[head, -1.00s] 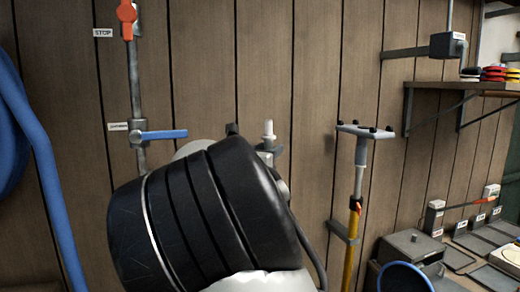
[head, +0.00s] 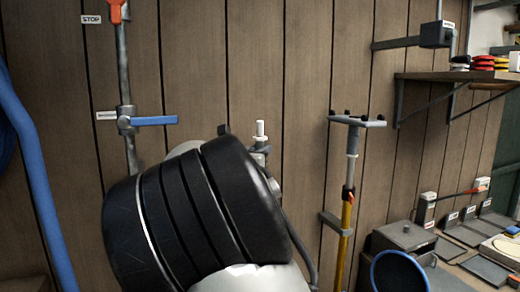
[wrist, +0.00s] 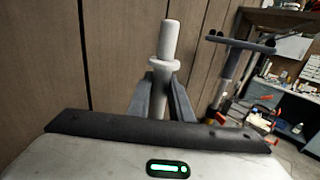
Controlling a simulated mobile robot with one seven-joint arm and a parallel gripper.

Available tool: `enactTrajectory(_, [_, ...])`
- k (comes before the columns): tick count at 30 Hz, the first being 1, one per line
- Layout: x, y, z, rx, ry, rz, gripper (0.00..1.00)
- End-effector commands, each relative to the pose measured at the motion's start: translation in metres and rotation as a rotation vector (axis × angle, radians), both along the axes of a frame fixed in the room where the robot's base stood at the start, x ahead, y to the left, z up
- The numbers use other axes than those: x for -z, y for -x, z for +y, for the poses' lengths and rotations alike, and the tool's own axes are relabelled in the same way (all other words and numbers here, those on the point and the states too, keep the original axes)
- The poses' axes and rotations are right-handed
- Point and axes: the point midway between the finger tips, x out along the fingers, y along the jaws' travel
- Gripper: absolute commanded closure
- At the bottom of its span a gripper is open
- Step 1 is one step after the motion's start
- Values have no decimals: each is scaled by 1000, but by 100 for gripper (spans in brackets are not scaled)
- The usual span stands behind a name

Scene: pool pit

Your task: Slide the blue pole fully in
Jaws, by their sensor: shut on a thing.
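My gripper (wrist: 163,100) has its dark fingers around a pale grey-white rod (wrist: 170,38), just below a collar on it. The rod stands nearly upright. Its white tip (head: 260,130) shows in the head view just beyond my black arm link, which hides most of the gripper. The rod's lower part is hidden below my gripper in the wrist view. No blue part of this rod shows, so I cannot tell if it belongs to the blue pole.
A thick blue tube (head: 38,175) runs down the left. A blue-handled valve (head: 150,120) is on the wall pipe. A yellow pole (head: 345,225) with a grey head stands to the right. A shelf (head: 425,77) and a cluttered bench (head: 455,235) lie farther right.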

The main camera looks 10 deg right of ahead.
Motion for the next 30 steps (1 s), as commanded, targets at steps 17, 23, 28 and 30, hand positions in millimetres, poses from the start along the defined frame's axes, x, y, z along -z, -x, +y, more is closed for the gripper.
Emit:
enactTrajectory(17, [90,0,1,-1,-4,6,100])
enactTrajectory(23, [92,0,1,-1,-5,10,100])
enactTrajectory(28, [91,0,0,0,-3,9,62])
enactTrajectory(30, [90,0,0,0,-3,6,62])
